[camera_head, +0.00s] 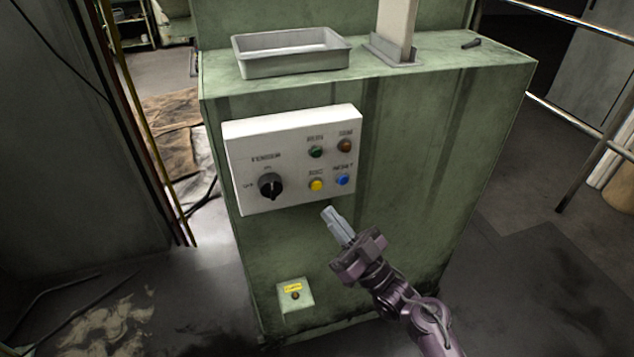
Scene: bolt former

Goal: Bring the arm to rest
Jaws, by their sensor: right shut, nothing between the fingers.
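My right gripper (329,214) is in front of the green machine cabinet (420,170). Its arm comes in from the lower right. The gripper is shut and empty, its fingers pointing up and left, just below the lower edge of the white control panel (240,150). In the picture the fingertips lie below the yellow button (316,184) and the blue button (342,180); I cannot tell the gap in depth to the cabinet. The black rotary knob (270,185) is to the left of them. My left gripper is not in view.
A grey metal tray (290,66) and a pale post (396,30) stand on the cabinet top, with a small dark object (471,43) at right. A small box with a yellow label (293,288) is low on the cabinet front. Metal railings (580,125) are at right. Floor right of the cabinet looks open.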

